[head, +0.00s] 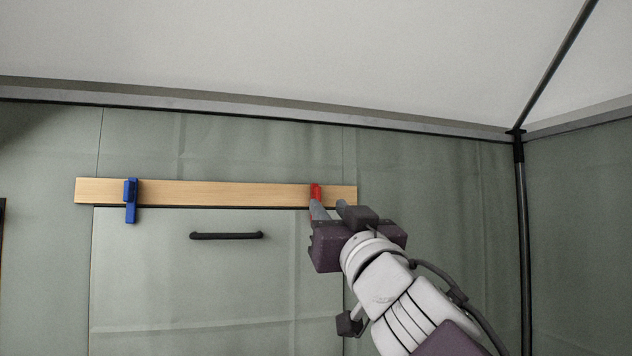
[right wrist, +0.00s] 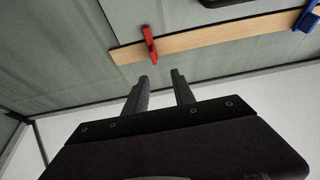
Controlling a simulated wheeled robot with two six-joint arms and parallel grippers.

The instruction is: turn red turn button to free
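The red turn button (head: 315,190) sits near the right end of a wooden rail; my right gripper hides its lower part in the head view. In the right wrist view the red turn button (right wrist: 150,45) stands crosswise on the rail, one end reaching past the rail's edge on the handle side. My right gripper (head: 331,206) is at the button's lower right in the head view. In the right wrist view its fingertips (right wrist: 161,76) are spread and empty, with the button ahead of the left finger, seemingly apart from it. My left gripper is not in view.
The wooden rail (head: 220,193) runs above a grey-green panel (head: 200,290) with a black handle (head: 227,236). A blue turn button (head: 131,200) hangs upright at the rail's left, overlapping the panel. A dark tent pole (head: 520,240) stands at the right.

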